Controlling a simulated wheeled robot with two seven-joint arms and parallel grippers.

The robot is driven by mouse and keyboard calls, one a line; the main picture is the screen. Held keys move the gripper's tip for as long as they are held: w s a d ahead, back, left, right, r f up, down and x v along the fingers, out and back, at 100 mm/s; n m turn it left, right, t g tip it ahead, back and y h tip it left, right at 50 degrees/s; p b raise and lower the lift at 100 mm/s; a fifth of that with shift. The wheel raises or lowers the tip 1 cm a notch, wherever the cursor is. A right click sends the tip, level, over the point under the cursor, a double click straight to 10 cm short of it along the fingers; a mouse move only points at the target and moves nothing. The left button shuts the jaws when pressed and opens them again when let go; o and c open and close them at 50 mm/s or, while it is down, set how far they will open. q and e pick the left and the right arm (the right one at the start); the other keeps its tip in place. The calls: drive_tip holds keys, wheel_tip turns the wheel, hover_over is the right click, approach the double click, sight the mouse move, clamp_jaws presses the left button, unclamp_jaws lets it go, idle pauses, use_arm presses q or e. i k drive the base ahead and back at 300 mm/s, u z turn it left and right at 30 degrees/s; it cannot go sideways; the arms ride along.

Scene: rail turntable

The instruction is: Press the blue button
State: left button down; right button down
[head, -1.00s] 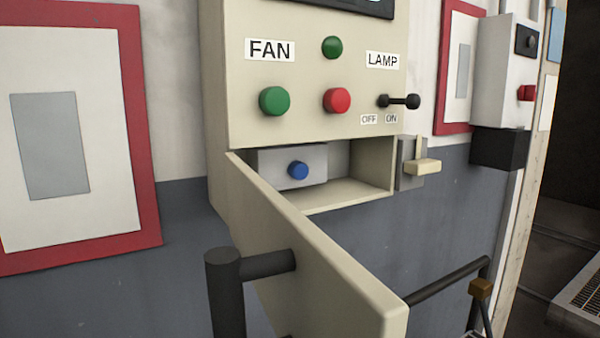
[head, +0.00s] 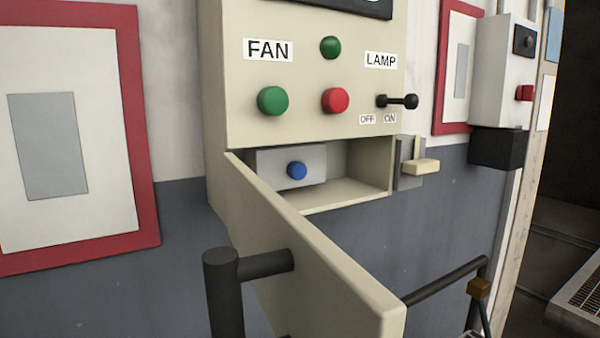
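The blue button (head: 297,170) is a small round knob on a grey box (head: 268,168). The box sits inside an open compartment at the bottom of the cream control panel (head: 300,110). The compartment's door (head: 300,250) stands open toward me and hides part of the compartment's lower left. A dark bar handle (head: 224,290) is fixed to the door's outer face. Neither of my grippers can be made out in the head view.
Above are a green button (head: 273,101), a red button (head: 336,100), a green lamp (head: 330,47) and a lamp switch (head: 397,101). A cream latch (head: 421,167) is right of the compartment. A dark rail (head: 446,280) and a brown block (head: 479,288) are at lower right.

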sight(296, 170)
drive_tip(key=k, duration=0.5)
drive_tip(key=z, duration=1.25)
drive_tip(key=i, duration=0.6)
drive_tip(key=u, duration=2.85)
